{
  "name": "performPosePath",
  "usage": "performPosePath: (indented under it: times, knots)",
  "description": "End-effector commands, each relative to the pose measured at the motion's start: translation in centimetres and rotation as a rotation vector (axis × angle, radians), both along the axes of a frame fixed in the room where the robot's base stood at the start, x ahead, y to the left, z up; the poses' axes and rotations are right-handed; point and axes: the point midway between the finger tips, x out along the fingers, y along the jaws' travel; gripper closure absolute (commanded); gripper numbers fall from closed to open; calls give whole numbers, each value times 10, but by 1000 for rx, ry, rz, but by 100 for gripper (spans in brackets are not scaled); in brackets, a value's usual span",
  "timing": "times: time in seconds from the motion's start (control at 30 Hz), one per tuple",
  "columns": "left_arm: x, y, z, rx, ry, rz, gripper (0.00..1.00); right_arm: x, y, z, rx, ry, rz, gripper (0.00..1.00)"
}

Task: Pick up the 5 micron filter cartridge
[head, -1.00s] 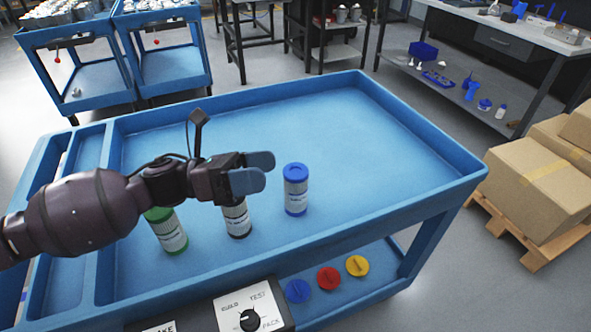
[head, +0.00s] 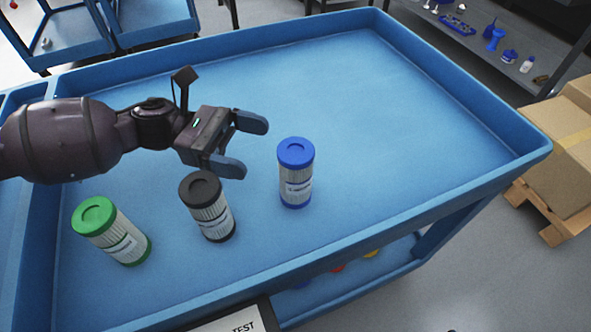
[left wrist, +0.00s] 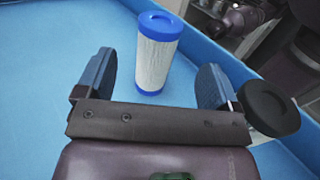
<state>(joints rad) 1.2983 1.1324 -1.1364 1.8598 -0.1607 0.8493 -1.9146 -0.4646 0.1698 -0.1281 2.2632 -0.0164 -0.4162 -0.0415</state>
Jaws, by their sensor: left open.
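Three upright filter cartridges stand on the blue cart top: one with blue caps (head: 295,182), one with black caps (head: 212,212) and one with green caps (head: 116,238). Their label print is too small to read, so I cannot tell which is the 5 micron one. My left gripper (head: 243,144) is open and empty, left of the blue-capped cartridge and above the black-capped one. In the left wrist view the blue-capped cartridge (left wrist: 157,58) stands ahead, between the open fingers in the picture but beyond them. The black cap (left wrist: 268,106) shows beside the right-hand finger.
The cart tray (head: 400,110) has a raised rim and is clear behind and right of the cartridges. A cardboard box (head: 565,135) on a pallet stands right of the cart.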

Motion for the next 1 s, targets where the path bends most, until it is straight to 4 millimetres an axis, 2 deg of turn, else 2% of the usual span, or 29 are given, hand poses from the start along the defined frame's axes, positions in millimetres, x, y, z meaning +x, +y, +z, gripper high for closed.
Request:
performPosePath:
  times: [0.1, 0.43, 0.73, 1.0]
  knots:
    - [-5, -17, 1, -2, -3, -3, 13, -1, 0, 0, -2, 1, 1, 57]
    - [-12, -38, 0, 0, 0, -1, 13, -2, 0, -3, -4, 5, 2, 57]
    - [-23, -71, 0, -1, 2, -2, 13, -1, 0, -3, -10, 1, 10, 57]
    - [-25, -79, 1, 0, 1, 1, 13, 3, 2, 2, -10, -13, 13, 57]
